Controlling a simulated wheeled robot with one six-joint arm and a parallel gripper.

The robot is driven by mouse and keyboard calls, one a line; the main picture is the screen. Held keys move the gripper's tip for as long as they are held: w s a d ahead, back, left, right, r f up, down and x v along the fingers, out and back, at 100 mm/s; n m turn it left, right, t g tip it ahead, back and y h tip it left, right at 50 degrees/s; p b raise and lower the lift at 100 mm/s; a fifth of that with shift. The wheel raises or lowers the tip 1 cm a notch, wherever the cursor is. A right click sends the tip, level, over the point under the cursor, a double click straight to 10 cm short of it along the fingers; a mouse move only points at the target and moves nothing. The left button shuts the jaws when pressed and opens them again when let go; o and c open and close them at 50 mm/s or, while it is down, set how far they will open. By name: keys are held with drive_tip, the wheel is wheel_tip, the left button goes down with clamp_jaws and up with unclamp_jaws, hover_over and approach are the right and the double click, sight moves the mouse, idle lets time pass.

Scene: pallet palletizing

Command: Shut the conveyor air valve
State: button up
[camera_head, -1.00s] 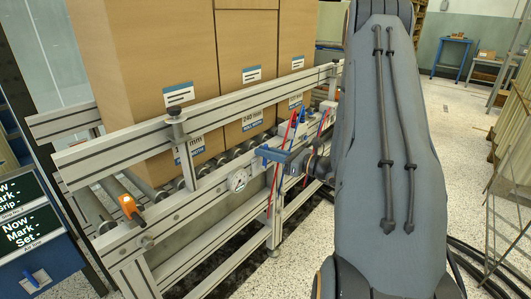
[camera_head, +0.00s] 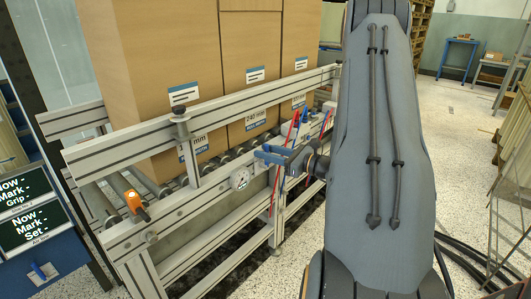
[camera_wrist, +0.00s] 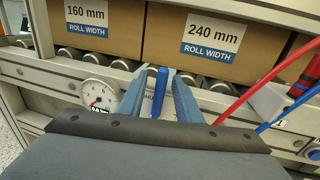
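A blue upright lever (camera_wrist: 160,92), apparently the air valve handle, stands at the conveyor's side rail, just right of the round pressure gauge (camera_wrist: 98,94). My gripper (camera_wrist: 158,76) has its two blue fingers on either side of the lever, with gaps visible; it is open. I cannot tell how deep the lever sits between the fingers. In the head view my gripper (camera_head: 271,155) is at the rail, right of the gauge (camera_head: 240,178). There the lever cannot be told apart from my blue fingers.
Large cartons (camera_head: 150,70) stand on the roller conveyor behind the metal guard rail (camera_head: 130,150). Red and blue hoses (camera_wrist: 237,92) run close on the right of my gripper. An orange handle (camera_head: 133,200) is on the left end. Open floor lies at right.

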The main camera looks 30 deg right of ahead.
drive_tip(key=v, duration=0.7)
drive_tip(key=shift+s+d, duration=0.15)
drive_tip(key=shift+s, duration=0.25)
idle(0.4)
